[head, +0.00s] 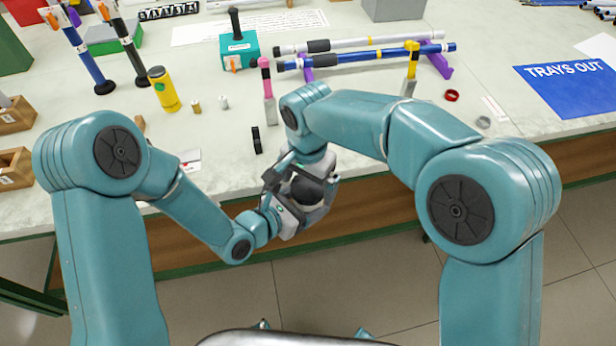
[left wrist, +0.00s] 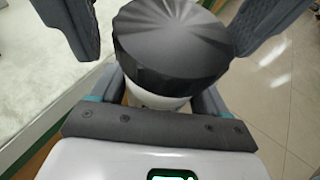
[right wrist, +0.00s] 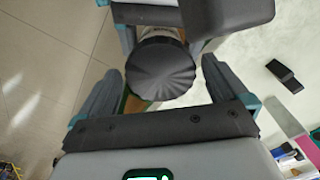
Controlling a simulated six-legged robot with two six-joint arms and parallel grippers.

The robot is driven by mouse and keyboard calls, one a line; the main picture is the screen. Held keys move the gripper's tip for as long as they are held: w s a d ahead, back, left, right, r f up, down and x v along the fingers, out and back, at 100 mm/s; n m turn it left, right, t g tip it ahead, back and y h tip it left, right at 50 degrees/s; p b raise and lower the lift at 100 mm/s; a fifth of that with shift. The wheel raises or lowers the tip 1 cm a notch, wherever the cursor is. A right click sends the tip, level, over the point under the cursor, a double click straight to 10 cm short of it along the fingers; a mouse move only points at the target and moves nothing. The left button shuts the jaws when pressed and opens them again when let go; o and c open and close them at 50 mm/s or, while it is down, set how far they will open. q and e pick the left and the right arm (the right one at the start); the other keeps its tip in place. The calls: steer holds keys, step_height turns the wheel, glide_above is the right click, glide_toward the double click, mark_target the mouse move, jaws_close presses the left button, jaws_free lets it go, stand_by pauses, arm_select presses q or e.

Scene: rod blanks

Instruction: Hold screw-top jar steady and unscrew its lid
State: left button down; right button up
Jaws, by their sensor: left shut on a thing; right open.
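The screw-top jar has a dark, ridged lid (left wrist: 172,45) over a white body (left wrist: 155,101). My left gripper (head: 288,217) is shut on the jar body and holds it in the air in front of the table's front edge. My right gripper (head: 306,184) is open, with its fingers on either side of the lid. In the right wrist view the lid (right wrist: 160,75) lies between the open fingers, with gaps on both sides. The lid sits on the jar. In the head view the arms and grippers hide most of the jar.
On the table (head: 215,190) behind the grippers are a small black block (head: 257,140), a pink-handled tool (head: 266,85) and a yellow canister (head: 162,88). Long rods (head: 370,55) lie on purple supports further back. A blue sheet (head: 568,84) lies at right.

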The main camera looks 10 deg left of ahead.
steer(key=c, duration=1.1)
steer(key=n, duration=0.3)
steer(key=o, duration=1.1)
steer(key=shift+r, duration=0.1)
